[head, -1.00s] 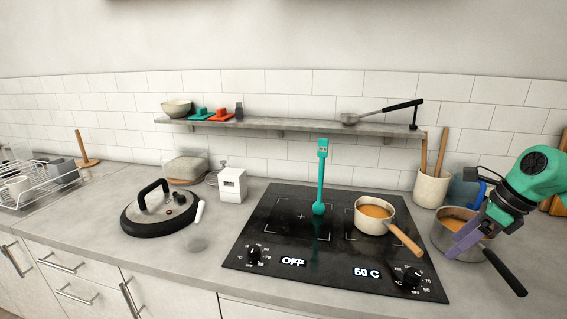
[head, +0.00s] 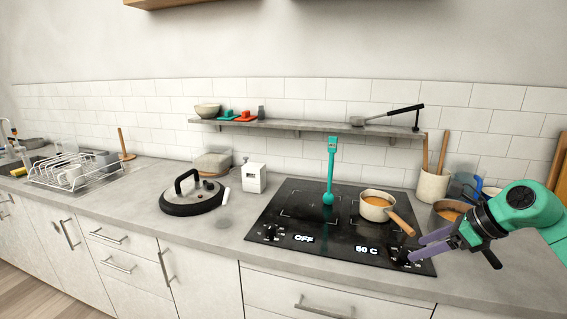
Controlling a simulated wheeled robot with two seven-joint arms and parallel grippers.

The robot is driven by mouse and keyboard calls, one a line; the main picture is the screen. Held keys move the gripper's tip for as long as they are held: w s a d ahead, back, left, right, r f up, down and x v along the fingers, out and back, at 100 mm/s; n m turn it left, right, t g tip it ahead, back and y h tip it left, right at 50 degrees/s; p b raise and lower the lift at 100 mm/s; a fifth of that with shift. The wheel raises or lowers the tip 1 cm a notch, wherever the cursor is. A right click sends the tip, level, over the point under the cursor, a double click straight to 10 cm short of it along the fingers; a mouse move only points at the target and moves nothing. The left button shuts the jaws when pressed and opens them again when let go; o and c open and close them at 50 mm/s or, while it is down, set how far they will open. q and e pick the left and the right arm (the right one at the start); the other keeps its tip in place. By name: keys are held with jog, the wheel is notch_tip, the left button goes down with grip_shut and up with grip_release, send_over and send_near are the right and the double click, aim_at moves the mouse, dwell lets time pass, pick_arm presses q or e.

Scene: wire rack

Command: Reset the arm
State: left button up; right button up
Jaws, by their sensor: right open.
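My right gripper (head: 428,247) comes in from the right with its purple fingers apart and nothing between them. It is in front of the larger pot (head: 449,209), which stands right of the cooktop and is partly hidden by my arm. The fingers overlap the cooktop's front right corner in the picture; I cannot tell how high above it they are. My left gripper does not show.
A small pan (head: 377,206) of orange liquid sits on the black cooktop (head: 300,222).

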jog(key=w+a+r+m+t+y, duration=0.2)
jog(key=a+r+m+t+y, duration=0.15)
jog(key=a, duration=0.55)
jog(key=w+a+r+m+t+y, duration=0.2)
jog(key=a+m+t+y, duration=0.25)
jog(key=a, duration=0.55)
jog(key=s+d+f+m+t+h, duration=0.2)
jog(key=d+f+m+h, duration=0.4)
jog(key=m, duration=0.6)
jog(key=s+d+f+m+t+h, duration=0.1)
jog(key=d+f+m+h, duration=0.35)
jog(key=m+h, duration=0.55)
jog(key=s+d+f+m+g, duration=0.1)
jog(key=s+f+m+g, duration=0.4)
jog(key=s+f+m, duration=0.45)
jog(key=s+a+f+m+g+y, duration=0.3)
jog(key=s+f+g, duration=0.5)
jog(key=s+f, duration=0.6)
notch_tip(320, 180, down, 20)
jog(key=s+g, duration=0.2)
jog(key=s, duration=0.1)
jog(key=s+d+f, duration=0.2)
jog(key=s+f, duration=1.2)
jog(key=s, duration=0.2)
jog(key=shift+s+d+f+g, duration=0.4)
